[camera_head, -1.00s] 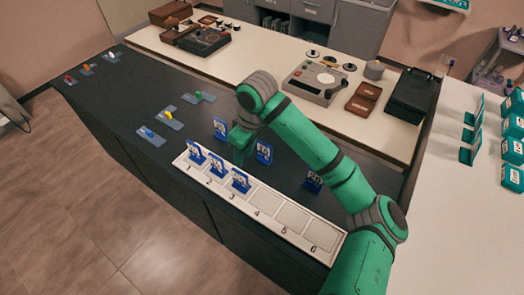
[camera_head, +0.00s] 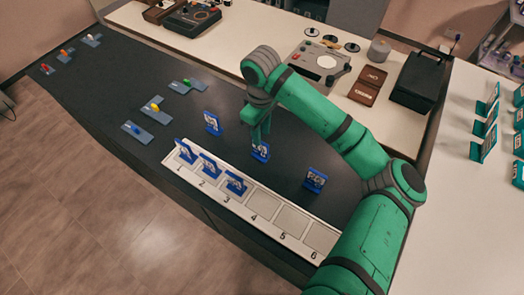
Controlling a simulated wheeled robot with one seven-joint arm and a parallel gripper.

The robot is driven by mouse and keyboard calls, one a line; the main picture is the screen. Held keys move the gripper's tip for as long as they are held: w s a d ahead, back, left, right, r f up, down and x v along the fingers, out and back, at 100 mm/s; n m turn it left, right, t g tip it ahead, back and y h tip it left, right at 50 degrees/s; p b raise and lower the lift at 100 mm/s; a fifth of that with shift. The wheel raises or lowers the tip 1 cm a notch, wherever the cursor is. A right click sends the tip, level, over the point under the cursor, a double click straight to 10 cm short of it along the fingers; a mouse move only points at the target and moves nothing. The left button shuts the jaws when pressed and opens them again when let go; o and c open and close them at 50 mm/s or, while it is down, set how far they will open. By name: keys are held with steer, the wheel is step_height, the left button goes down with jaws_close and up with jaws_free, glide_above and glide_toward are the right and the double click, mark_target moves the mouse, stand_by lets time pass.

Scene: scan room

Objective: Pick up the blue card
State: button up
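Three blue cards stand upright in slots 1, 2 and 3 of the white numbered tray: the first (camera_head: 186,151), the second (camera_head: 209,164) and the third (camera_head: 236,184). Three more blue cards stand loose on the dark counter behind the tray: a left one (camera_head: 213,123), a middle one (camera_head: 261,152) and a right one (camera_head: 315,180). My gripper (camera_head: 259,139) points down right at the middle loose card, its tips near the card's top. I cannot tell whether it touches the card or how far apart the fingers are. Slots 4, 5 and 6 of the tray (camera_head: 328,240) are empty.
Several small coloured pieces on grey plates lie on the counter's left part, including a blue one (camera_head: 137,130). A pale table behind holds a grey device (camera_head: 318,64), brown boxes and a black case (camera_head: 418,82). Teal cards (camera_head: 484,144) stand on the right table.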

steer(key=shift+s+a+f, duration=0.15)
steer(key=shift+a+f, duration=0.15)
steer(key=shift+f, duration=0.2)
glide_above(261, 155)
steer(key=f, duration=0.4)
steer(key=shift+w+f, duration=0.1)
steer(key=shift+w, duration=0.25)
steer(key=shift+w+a+f, duration=0.1)
steer(key=shift+f, duration=0.2)
steer(key=shift+c, duration=0.3)
jaws_close()
